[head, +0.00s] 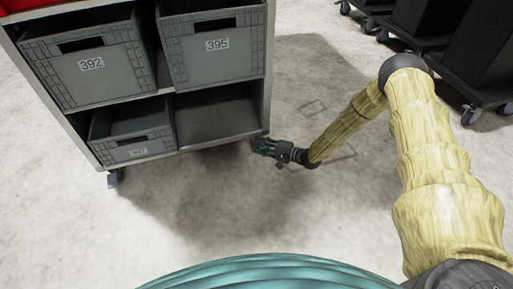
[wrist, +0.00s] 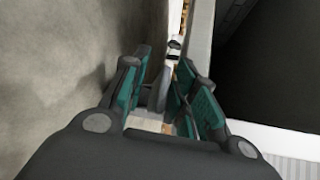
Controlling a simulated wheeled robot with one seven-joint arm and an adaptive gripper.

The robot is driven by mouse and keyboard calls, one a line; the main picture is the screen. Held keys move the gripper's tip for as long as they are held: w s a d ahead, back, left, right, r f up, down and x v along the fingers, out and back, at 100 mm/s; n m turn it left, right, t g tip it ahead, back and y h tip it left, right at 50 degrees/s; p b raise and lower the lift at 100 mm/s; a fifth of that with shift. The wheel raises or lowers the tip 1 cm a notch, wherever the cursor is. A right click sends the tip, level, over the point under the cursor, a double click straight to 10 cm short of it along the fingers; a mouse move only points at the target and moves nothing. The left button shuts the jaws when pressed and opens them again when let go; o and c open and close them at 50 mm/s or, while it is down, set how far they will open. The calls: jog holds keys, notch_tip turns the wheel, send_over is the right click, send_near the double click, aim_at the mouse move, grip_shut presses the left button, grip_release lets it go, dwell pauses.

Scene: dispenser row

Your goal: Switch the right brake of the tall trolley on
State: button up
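The tall trolley (head: 269,70) stands at the left in the head view, with grey crates on its shelves. My gripper (head: 259,147) is low at its front right bottom corner. The right caster and its brake are hidden behind my gripper in the head view. In the wrist view my gripper (wrist: 163,82) has its two teal-padded fingers apart. A pale narrow part and a small dark piece show between and beyond the fingertips; I cannot tell whether either is the brake, or whether the fingers touch anything.
The trolley's left caster (head: 113,178) shows below its left corner. Crates 392 (head: 92,82) and 395 (head: 210,62) fill the upper shelf. Black trolleys (head: 465,45) stand at the upper right. The concrete floor (head: 230,220) in front is clear.

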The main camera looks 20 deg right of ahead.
jog(key=shift+b+x, duration=0.4)
jog(key=shift+x, duration=0.9)
grip_shut()
